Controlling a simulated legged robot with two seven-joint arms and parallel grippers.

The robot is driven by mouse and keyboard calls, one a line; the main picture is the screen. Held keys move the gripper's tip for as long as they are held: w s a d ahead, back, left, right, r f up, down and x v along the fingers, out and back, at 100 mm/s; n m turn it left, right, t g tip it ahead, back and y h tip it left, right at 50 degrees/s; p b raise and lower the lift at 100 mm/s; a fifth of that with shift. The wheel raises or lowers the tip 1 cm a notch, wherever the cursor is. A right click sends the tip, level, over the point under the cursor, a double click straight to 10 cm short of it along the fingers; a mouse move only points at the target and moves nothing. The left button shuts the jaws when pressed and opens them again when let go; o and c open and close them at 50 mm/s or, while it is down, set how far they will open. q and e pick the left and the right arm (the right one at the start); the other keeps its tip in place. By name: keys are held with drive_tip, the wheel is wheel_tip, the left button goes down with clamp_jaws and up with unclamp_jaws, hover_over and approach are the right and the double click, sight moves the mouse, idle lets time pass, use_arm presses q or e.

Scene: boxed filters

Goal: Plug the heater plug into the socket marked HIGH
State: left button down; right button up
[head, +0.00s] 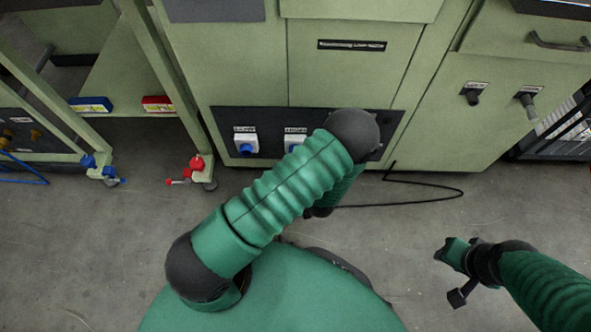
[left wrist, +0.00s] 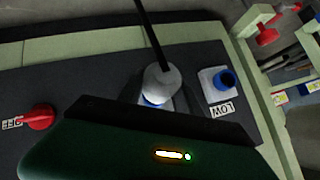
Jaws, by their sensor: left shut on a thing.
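The heater plug (left wrist: 158,82), pale grey with a black cable, shows in the left wrist view in front of the middle socket. A bit of blue and the socket's edge show behind it. That socket (head: 295,142) also shows in the head view, its label too small to read. The socket marked LOW (left wrist: 219,83) has a blue front and stands beside it. My left gripper (head: 318,210) is shut on the plug; its fingers are mostly hidden. I cannot tell how much gap separates plug and socket. My right gripper (head: 468,268) is over the floor, away from the panel; its jaw state is unclear.
A red switch (left wrist: 39,117) sits on the same dark panel. The black cable (head: 430,185) loops across the floor. A green cart frame (head: 165,60) with red and blue fittings stands at the left. Cabinet handles (head: 527,103) stick out at the right. Floor around my right gripper is clear.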

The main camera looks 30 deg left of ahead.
use_arm(q)
drive_tip(key=shift+r+p, duration=0.1)
drive_tip(key=shift+p, duration=0.2)
drive_tip(key=shift+w, duration=0.15)
drive_tip(key=shift+w+a, duration=0.5)
drive_tip(key=shift+w, duration=0.25)
drive_tip(key=shift+w+a, duration=0.5)
drive_tip(key=shift+w, duration=0.25)
